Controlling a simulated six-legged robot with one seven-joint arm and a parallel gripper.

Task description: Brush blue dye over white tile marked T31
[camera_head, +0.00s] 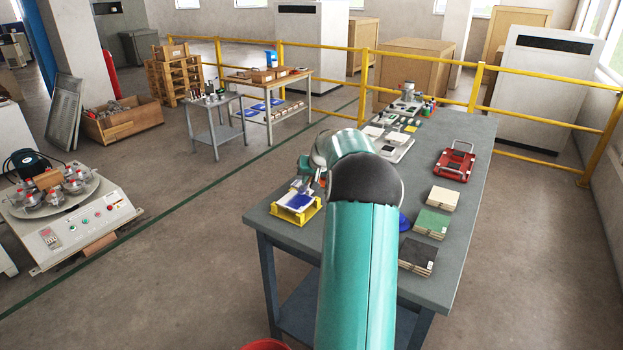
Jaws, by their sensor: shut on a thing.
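A white tile (287,207) lies in a yellow holder (301,217) at the near left corner of the grey worktable. A blue patch (298,202) covers part of its face, with white showing around it. The T31 mark is too small to read. My gripper (303,184) is small in view, just above the far side of the tile, partly hidden by my teal arm. It is shut on what looks like a slim brush; I cannot tell whether the tip touches the tile. A blue round thing (404,222), perhaps a dye dish, is mostly hidden behind my arm.
On the worktable (462,240), stacks of cream (443,199), green (432,222) and dark (417,256) tiles stand at the right. A red-framed device (455,161) and a pale scale-like device (394,148) stand farther back. Yellow rails (420,86) run behind the table.

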